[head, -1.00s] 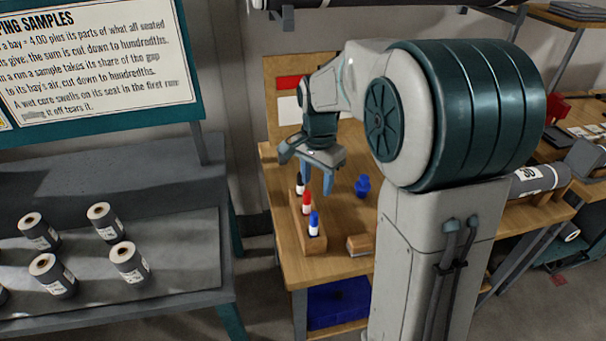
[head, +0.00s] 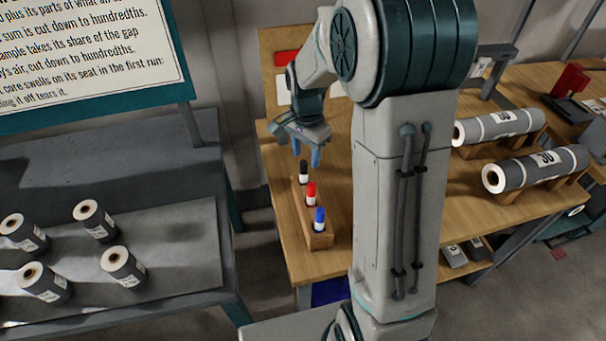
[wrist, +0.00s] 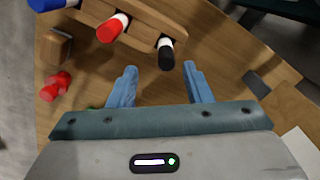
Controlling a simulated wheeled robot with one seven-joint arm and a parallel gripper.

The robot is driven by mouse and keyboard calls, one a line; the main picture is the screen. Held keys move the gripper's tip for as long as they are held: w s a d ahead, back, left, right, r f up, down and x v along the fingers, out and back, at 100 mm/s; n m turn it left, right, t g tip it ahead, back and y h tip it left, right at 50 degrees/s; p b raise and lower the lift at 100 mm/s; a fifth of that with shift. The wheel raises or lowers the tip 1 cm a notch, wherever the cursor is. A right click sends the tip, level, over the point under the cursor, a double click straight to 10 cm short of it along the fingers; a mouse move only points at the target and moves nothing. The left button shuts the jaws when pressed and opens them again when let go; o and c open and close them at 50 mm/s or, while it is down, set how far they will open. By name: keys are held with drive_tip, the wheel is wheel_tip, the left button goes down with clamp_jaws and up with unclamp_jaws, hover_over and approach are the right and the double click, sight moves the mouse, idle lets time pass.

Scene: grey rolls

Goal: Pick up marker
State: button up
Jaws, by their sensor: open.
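A black-capped marker (head: 303,172), a red-capped marker (head: 311,193) and a blue-capped marker (head: 319,217) stand upright in a row in a wooden holder (head: 318,241) on the wooden table. My gripper (head: 306,156) is open and empty, pointing down just above the black marker at the holder's far end. In the wrist view, the black marker (wrist: 166,53) shows ahead of the gap between my two blue fingers (wrist: 160,70), nearer the right one, with no visible contact. The red marker (wrist: 112,28) and blue marker (wrist: 45,4) are farther left.
A small wooden block (wrist: 55,48) and a red object (wrist: 55,86) lie left of my fingers in the wrist view. Large grey rolls (head: 535,166) rest on wooden cradles at the right. Several small rolls (head: 123,266) stand on the left bench. My arm hides part of the table.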

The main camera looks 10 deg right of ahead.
sight(303, 162)
drive_tip(key=shift+w+a+f+p, duration=0.2)
drive_tip(key=shift+f+p, duration=0.1)
drive_tip(key=shift+f, duration=1.4)
drive_tip(key=shift+w+a+f+p, duration=0.15)
drive_tip(key=shift+f+p, duration=0.15)
drive_tip(key=shift+f, duration=1.4)
drive_tip(key=shift+d, duration=0.1)
drive_tip(key=c, duration=1)
